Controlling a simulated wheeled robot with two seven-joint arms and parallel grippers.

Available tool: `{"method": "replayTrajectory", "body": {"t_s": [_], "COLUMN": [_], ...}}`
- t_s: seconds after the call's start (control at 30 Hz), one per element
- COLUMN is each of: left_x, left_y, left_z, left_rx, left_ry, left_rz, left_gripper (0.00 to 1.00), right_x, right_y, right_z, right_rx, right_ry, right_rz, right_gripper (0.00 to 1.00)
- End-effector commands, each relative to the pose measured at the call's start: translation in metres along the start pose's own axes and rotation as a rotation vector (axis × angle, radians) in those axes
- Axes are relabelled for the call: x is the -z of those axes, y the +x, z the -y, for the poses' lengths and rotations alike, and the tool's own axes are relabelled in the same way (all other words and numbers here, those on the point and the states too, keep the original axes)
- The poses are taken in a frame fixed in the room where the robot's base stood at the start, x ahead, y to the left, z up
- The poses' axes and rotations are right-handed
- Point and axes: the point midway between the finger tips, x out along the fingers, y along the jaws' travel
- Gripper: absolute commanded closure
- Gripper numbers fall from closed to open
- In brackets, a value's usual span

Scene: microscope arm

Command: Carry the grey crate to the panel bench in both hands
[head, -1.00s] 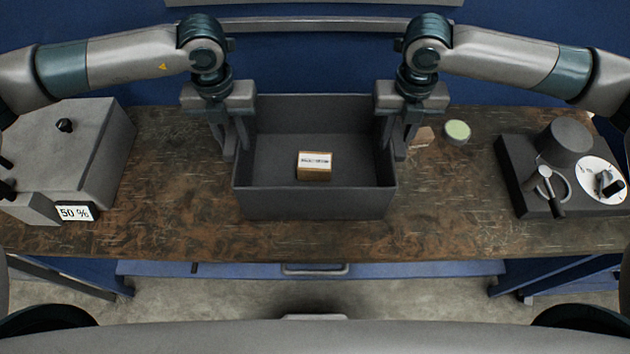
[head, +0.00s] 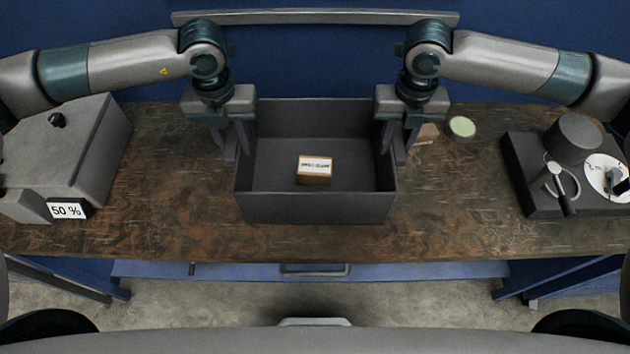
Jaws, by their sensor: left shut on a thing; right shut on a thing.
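The grey crate (head: 318,207) is an open dark box at the middle of the head view, level, over the worn brown bench top (head: 170,200). A small brown box with a white label (head: 314,170) lies inside it. My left gripper (head: 238,148) points down and is shut on the crate's left wall. My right gripper (head: 396,150) points down and is shut on the right wall. The fingertips are partly hidden at the walls. I cannot tell whether the crate's bottom touches the bench top.
A grey machine with a "50 %" display (head: 68,210) stands at the left. At the right are a green-lidded round container (head: 461,128), a small brown block (head: 427,134) and a dark device with a white dial (head: 535,185). Bare bench top lies on both sides of the crate.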

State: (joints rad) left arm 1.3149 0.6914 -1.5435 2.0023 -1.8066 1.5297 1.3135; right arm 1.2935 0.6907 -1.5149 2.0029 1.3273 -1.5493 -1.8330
Motion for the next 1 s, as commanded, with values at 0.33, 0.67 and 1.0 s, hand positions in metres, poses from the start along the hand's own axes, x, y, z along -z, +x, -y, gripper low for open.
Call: {"method": "replayTrajectory", "body": {"t_s": [0.33,0.67,1.0], "left_x": [0.0,0.0,-0.001], "left_y": [0.012,0.012,-0.009], "left_z": [-0.001,0.0,0.0], "left_rx": [-0.002,0.0,0.0], "left_ry": [-0.001,0.0,-0.001], "left_rz": [0.0,0.0,0.003], "left_gripper": [0.66,0.54,0.54], "right_x": [0.0,0.0,0.0], "right_y": [0.012,0.012,0.012], "right_z": [0.001,0.0,0.0], "right_rx": [0.002,0.001,0.0], "right_ry": [0.001,0.0,0.0], "right_rz": [0.0,0.0,0.0], "right_gripper": [0.66,0.54,0.54]}}
